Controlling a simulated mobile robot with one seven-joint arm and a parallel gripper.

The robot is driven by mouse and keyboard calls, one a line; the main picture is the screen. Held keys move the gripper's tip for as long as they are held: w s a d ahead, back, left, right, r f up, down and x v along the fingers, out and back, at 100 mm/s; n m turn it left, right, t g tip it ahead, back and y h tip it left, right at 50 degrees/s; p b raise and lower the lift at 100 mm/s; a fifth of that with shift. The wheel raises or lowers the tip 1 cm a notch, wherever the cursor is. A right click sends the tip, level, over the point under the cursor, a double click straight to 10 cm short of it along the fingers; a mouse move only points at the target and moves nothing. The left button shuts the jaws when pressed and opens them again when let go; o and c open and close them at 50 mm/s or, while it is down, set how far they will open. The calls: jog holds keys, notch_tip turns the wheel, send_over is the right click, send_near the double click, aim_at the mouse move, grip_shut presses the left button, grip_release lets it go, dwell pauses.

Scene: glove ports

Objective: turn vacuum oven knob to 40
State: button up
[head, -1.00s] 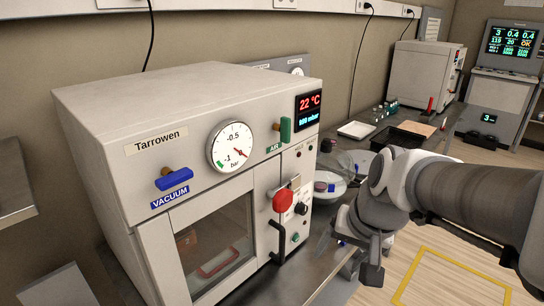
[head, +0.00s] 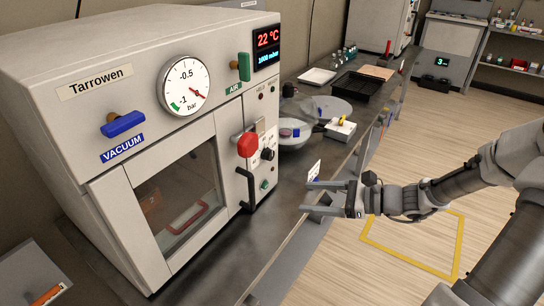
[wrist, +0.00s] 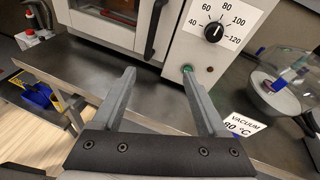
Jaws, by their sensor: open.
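The vacuum oven (head: 110,170) stands on the bench at the left, its door shut. Its black temperature knob (wrist: 213,32) sits on a white dial plate marked 40 to 120 in the wrist view. The knob's white mark seems to point up and right, near 80; I cannot read it exactly. The knob also shows small in the head view (head: 267,154), right of the red handle. My gripper (head: 310,197) is open and empty, pointing at the oven front from the right. In the wrist view, my gripper (wrist: 158,75) is below the knob and apart from it.
A black door handle (head: 249,190) and a red handle (head: 248,145) stick out left of the knob. A card reading vacuum 80 °C (wrist: 243,124) stands on the bench edge near a glass desiccator (wrist: 285,80). The floor right of the bench is clear.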

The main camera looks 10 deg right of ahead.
jog(key=w+d+r+m+t, duration=0.2)
jog(key=d+m+t, duration=0.3)
jog(key=d, duration=0.1)
jog(key=b, duration=0.3)
send_near(272, 157)
jog(key=x, duration=0.9)
jog(key=shift+w+a, duration=0.1)
grip_shut()
